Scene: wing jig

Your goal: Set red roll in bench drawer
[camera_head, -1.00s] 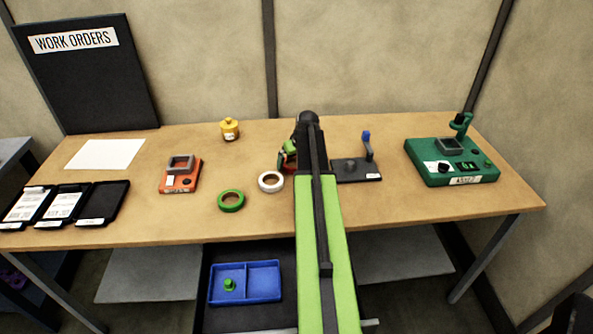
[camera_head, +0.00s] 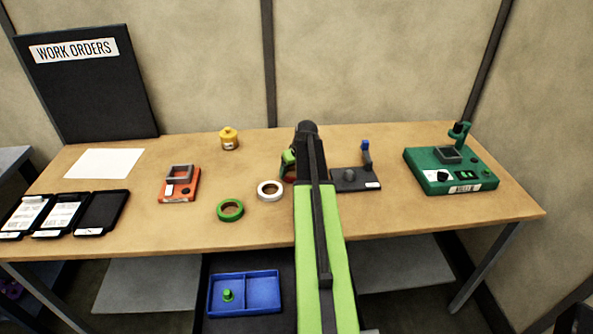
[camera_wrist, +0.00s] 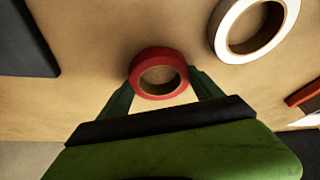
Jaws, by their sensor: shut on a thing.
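The red roll (camera_wrist: 158,73) is a thick ring, seen in the wrist view between the two fingers of my gripper (camera_wrist: 160,88), which is shut on it. Whether the roll touches the bench top cannot be told. In the head view my arm hides most of the gripper (camera_head: 289,170), and only a little of the roll shows beside the white roll. The bench drawer (camera_head: 240,261) is open below the front edge. It holds a blue two-part tray (camera_head: 263,312) with a small green piece in its left compartment.
A white roll (camera_head: 262,195) and a green roll (camera_head: 221,211) lie to the left of my gripper. A dark fixture (camera_head: 356,182) with a blue-tipped post stands close to its right.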

